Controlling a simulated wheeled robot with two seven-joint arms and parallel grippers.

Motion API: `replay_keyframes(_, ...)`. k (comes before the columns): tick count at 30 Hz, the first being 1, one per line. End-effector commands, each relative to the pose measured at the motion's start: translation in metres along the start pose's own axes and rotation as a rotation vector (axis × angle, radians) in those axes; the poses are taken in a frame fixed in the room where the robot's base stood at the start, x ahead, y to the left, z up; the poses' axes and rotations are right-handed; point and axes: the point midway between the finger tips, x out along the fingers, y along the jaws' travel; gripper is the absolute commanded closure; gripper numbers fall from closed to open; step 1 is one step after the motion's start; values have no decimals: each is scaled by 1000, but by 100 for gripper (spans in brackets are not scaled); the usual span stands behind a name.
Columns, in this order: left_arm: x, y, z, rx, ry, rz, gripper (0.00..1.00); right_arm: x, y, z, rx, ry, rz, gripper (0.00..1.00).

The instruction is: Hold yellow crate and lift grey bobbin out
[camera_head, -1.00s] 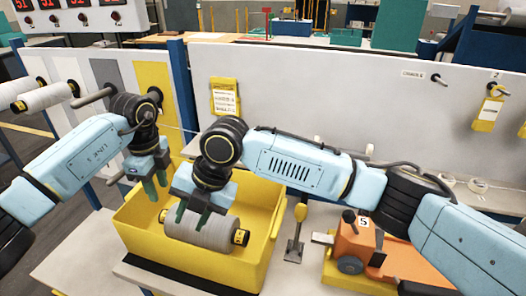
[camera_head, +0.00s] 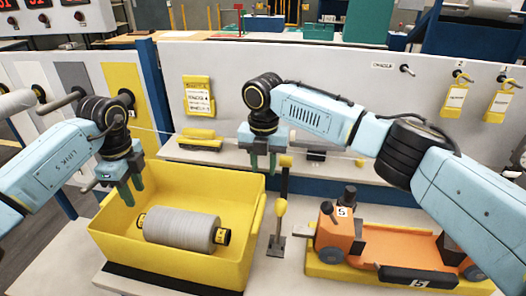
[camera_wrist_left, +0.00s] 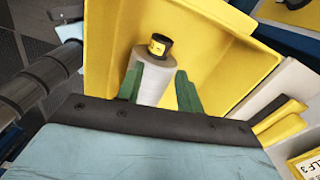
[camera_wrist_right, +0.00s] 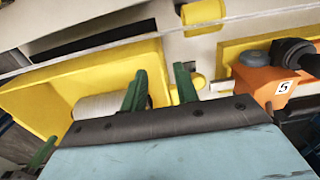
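The yellow crate (camera_head: 180,266) stands on the light table at left in the head view. The grey bobbin (camera_head: 180,230), with black and yellow ends, lies on its side inside it. My left gripper (camera_head: 133,196) is open and empty over the crate's left back part. In the left wrist view the bobbin (camera_wrist_left: 152,82) shows beyond the spread fingers, inside the crate (camera_wrist_left: 105,50). My right gripper (camera_head: 263,169) is open and empty, above and beyond the crate's back right corner. The right wrist view shows the bobbin (camera_wrist_right: 97,107) partly hidden behind a finger.
An orange machine (camera_head: 385,245) on a yellow base is further right. Behind are a shelf with a yellow part (camera_head: 200,143) and a white panel (camera_head: 300,75) with hanging yellow tags.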

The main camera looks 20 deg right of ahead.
Motion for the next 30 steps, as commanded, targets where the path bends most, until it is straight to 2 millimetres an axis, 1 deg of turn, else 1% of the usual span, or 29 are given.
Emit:
replay_keyframes(1,0,0,0,0,0,0,64,12,0,-1,0,2,-3,70)
replay_keyframes(6,0,0,0,0,0,0,64,44,0,-1,1,2,-2,70)
replay_keyframes(12,0,0,0,0,0,0,64,72,0,-1,0,2,-1,70)
replay_keyframes(18,0,0,0,0,0,0,64,83,0,0,0,0,0,70)
replay_keyframes(26,0,0,0,0,0,0,64,84,0,0,0,0,1,70)
replay_keyframes(30,0,0,0,0,0,0,64,84,0,0,0,0,1,87)
